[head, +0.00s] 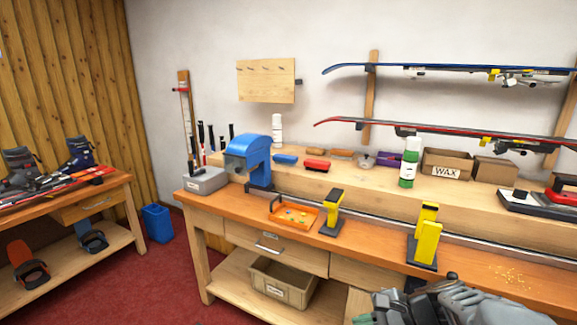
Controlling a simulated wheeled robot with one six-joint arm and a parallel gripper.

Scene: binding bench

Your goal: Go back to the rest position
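My arm reaches into the head view at the bottom right, in front of the bench's front edge. My gripper (385,303) is at the left end of the grey arm, partly cut off by the lower edge of the picture. Its fingers are too small and dark to tell whether they are open or shut, and I see nothing clearly held. The wooden bench (375,243) stands behind it.
On the bench are a blue machine (251,156), an orange tray (292,213) with small bits, and two yellow-and-black supports (331,212) (426,238). A drawer (278,248) and a bin (282,284) are below. Red carpet (165,285) is clear at left.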

